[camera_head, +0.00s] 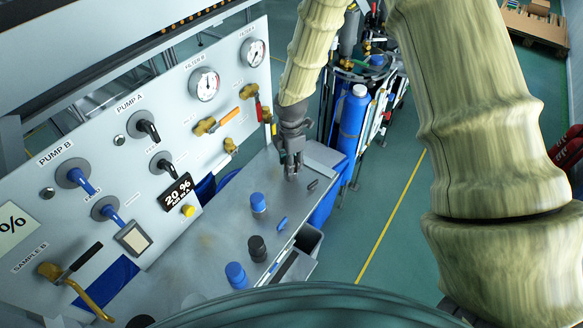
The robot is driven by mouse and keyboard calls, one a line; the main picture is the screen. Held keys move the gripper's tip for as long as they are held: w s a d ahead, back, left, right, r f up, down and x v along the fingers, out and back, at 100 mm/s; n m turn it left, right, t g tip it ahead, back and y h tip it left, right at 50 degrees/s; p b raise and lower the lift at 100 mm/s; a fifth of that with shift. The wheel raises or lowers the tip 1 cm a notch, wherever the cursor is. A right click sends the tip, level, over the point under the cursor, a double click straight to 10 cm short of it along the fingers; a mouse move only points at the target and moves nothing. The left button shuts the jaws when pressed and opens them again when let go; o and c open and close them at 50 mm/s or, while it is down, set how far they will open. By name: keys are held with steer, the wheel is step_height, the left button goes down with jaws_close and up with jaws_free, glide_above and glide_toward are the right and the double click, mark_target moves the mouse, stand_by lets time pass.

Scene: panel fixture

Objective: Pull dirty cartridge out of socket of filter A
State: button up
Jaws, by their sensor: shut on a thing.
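My gripper (292,168) points down at the far end of the metal bench top, below the panel's Filter A gauge (254,52). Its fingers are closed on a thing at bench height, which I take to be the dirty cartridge. The fingers hide nearly all of it, and its socket is hidden too. I cannot tell whether it is still seated. A small dark plate (313,184) lies on the bench just right of the fingers.
A blue cap (258,203), a black cap (256,248) and another blue cap (236,275) stand along the bench top (215,235). The valve panel (100,190) with protruding handles rises on the left. A blue cylinder (352,115) stands beyond the bench.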

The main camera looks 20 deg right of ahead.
steer(key=shift+r+p, duration=1.9)
steer(key=shift+r, duration=0.7)
stand_by(1.1)
steer(key=shift+r+p, duration=1.8)
steer(key=shift+r, duration=0.65)
step_height(320, 180, up, 8)
steer(key=p, duration=0.5)
steer(key=shift+f+p, duration=0.25)
steer(key=shift+p, duration=0.05)
